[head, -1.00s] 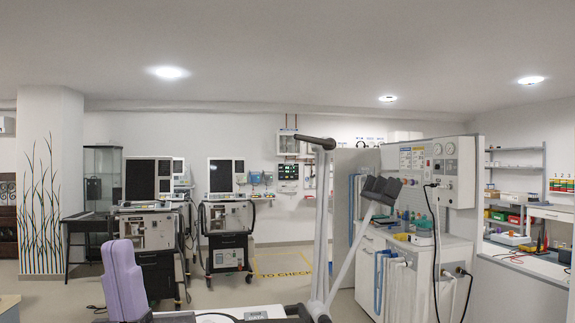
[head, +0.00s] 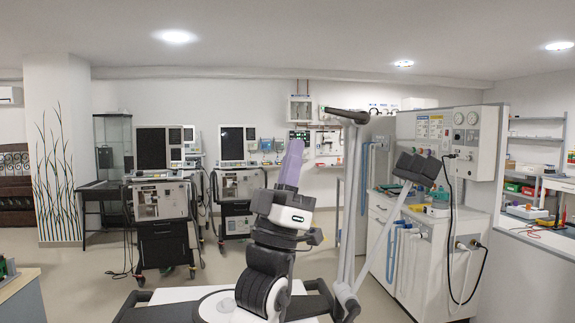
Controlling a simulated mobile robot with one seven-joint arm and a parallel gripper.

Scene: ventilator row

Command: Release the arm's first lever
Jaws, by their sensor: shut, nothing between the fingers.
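A jointed stand arm (head: 350,205) rises right of centre in the head view. It has pale upright rods with a dark bar (head: 346,115) across their top. A slanted rod (head: 382,228) leans right from its foot to dark clamp-like blocks (head: 418,168). I cannot make out which part is the first lever. My own arm, with black and white joints and a purple link, stands left of these rods, with a gap between its visible links and them. My gripper's fingers do not show; they may be hidden behind the links.
A white surface with black rails (head: 318,300) lies low in front. Two ventilators on carts (head: 160,205) (head: 238,190) stand behind at left. A white cabinet (head: 440,250) with hoses and gauges is at right. A bench corner (head: 20,290) is at lower left. Floor shows between these.

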